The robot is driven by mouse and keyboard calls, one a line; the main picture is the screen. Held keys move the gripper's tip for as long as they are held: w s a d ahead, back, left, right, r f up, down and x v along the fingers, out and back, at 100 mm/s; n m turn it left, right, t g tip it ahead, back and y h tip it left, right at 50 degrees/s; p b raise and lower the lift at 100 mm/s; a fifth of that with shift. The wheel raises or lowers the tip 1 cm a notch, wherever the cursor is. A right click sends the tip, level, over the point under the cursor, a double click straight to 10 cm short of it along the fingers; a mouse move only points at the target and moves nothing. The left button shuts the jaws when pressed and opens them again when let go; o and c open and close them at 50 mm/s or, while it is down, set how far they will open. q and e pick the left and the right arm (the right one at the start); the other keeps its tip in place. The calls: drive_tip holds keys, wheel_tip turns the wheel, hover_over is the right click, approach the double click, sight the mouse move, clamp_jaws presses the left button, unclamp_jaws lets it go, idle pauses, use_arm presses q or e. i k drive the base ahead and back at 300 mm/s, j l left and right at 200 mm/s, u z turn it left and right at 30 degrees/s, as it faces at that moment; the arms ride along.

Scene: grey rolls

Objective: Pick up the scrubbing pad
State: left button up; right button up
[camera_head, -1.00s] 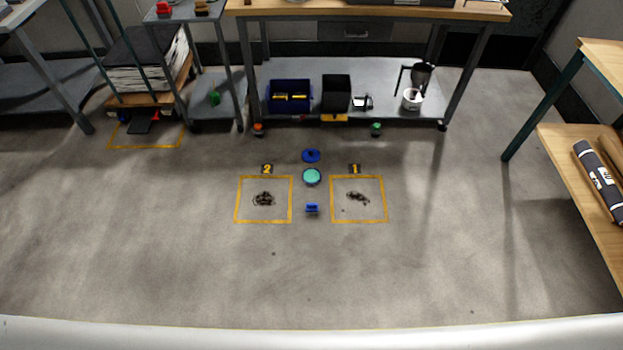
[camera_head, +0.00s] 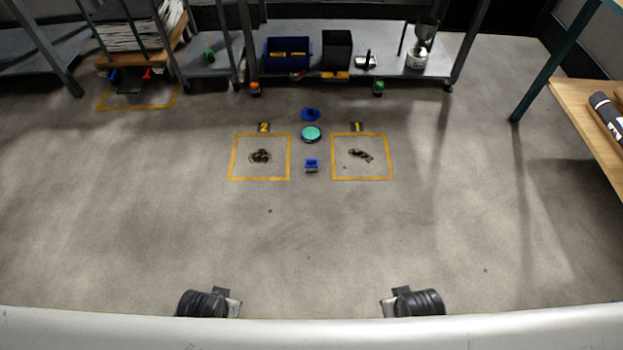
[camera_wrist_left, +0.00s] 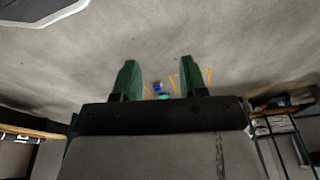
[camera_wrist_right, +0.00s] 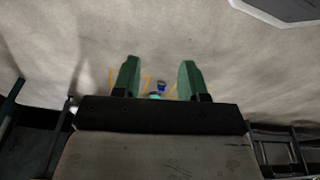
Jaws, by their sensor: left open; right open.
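On the floor ahead, in a line between two yellow squares, lie a blue disc (camera_head: 311,114), a round teal pad in a dark rim (camera_head: 311,133) and a small blue block-like piece with a pale lower edge (camera_head: 311,165). The teal one looks most like the scrubbing pad, but I cannot tell for sure. My left gripper (camera_wrist_left: 159,65) is open and empty, its green fingers apart. My right gripper (camera_wrist_right: 158,64) is also open and empty. Both are well short of the floor objects. The teal pad shows small and partly hidden in both wrist views.
Yellow square 2 (camera_head: 232,158) and yellow square 1 (camera_head: 390,158) each hold a dark pile of debris. Behind stands a wheeled bench whose lower shelf bears a blue bin (camera_head: 288,52) and a black box (camera_head: 336,50). A wooden table (camera_head: 585,110) stands right. The near floor is clear.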

sight(310, 165)
drive_tip(key=i+j, duration=0.2)
drive_tip(key=i, duration=0.25)
drive_tip(key=i+j, duration=0.2)
drive_tip(key=i, duration=0.3)
